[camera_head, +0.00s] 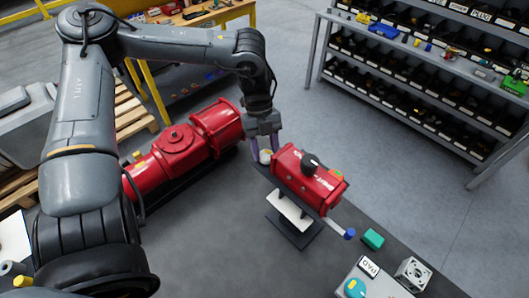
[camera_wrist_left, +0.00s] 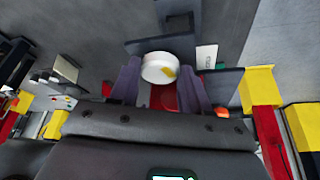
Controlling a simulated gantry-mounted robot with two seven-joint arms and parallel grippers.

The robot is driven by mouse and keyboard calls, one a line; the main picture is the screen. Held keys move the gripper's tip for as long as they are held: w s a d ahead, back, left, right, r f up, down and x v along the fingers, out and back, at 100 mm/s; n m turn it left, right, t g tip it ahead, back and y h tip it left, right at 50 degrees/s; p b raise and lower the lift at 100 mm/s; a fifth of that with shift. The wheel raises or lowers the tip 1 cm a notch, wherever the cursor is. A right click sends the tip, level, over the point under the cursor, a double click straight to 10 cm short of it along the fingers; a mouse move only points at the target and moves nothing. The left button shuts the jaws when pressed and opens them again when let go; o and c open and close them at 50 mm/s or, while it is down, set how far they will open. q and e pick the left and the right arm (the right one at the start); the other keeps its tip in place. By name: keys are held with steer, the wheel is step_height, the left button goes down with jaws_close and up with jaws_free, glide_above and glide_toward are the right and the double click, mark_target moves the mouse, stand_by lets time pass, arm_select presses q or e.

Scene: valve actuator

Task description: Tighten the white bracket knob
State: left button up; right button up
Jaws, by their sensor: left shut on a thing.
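The white knob (camera_wrist_left: 160,68) shows in the left wrist view as a round white cap with a yellow mark. It also shows in the head view (camera_head: 265,157) at the left end of the red actuator (camera_head: 308,178). The actuator stands on a white and black bracket (camera_head: 292,216). My left gripper (camera_head: 264,145) reaches down to that end, and in the left wrist view its two purple fingers (camera_wrist_left: 160,85) are on either side of the knob. It is shut on the knob; the exact contact is partly hidden. My right gripper is in neither view.
A larger red actuator (camera_head: 180,149) lies left of my left gripper. A blue-tipped handle (camera_head: 349,233), a green block (camera_head: 373,239) and a grey metal block (camera_head: 413,273) are at the lower right. Shelves of bins (camera_head: 420,75) stand at the back right.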

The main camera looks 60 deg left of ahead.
arm_select(q)
steer(key=shift+m+g, duration=0.3)
steer(key=shift+m, duration=0.3)
steer(key=o, duration=0.9)
steer(key=shift+o, duration=0.8)
